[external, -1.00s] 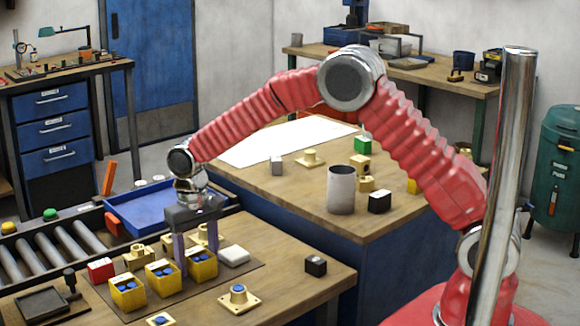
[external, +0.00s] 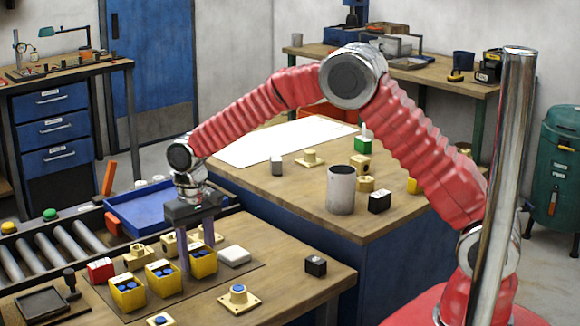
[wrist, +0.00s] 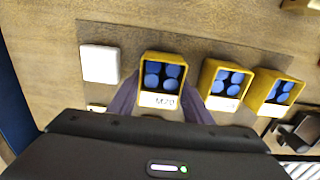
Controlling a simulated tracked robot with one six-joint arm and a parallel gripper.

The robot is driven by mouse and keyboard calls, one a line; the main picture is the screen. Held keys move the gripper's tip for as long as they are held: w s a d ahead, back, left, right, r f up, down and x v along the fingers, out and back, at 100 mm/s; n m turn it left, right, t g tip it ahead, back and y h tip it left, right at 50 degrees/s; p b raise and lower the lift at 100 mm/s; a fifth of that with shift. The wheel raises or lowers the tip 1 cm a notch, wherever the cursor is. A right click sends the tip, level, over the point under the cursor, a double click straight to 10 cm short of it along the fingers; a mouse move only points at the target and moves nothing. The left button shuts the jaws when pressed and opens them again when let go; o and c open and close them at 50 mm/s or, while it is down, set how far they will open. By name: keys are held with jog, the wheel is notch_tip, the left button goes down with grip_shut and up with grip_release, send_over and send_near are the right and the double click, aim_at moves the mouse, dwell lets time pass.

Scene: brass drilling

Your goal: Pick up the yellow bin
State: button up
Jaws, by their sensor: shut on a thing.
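Three yellow bins with blue round pieces inside stand in a row on the bench mat. My gripper (external: 197,256) is shut on the yellow bin (external: 204,264) at the right end of the row, with one finger on each side. In the wrist view this bin (wrist: 161,82) has a white label reading about "M20" and sits between the purple fingers. I cannot tell whether it is clear of the mat. The middle yellow bin (external: 162,279) and the left yellow bin (external: 128,292) stand beside it.
A white block (external: 234,255) lies close to the right of the held bin. A red block (external: 101,269) and brass flanged parts (external: 239,297) are nearby. A blue tray (external: 150,210) lies behind. A black block (external: 316,266) stands at the right, with bare bench around it.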

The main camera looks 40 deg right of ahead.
notch_tip(320, 180, up, 9)
dwell(0.3)
jog(key=shift+f, duration=0.1)
dwell(0.7)
jog(key=w+d+r, duration=0.1)
jog(key=d+r, duration=0.1)
jog(key=d, duration=1.1)
jog(key=w+d+r, duration=0.2)
jog(key=d+r, duration=0.1)
jog(key=d, duration=1)
jog(key=w+d+r, duration=0.1)
jog(key=d+r, duration=0.2)
jog(key=d, duration=1.1)
jog(key=shift+w, duration=0.25)
jog(key=shift+f, duration=2.55)
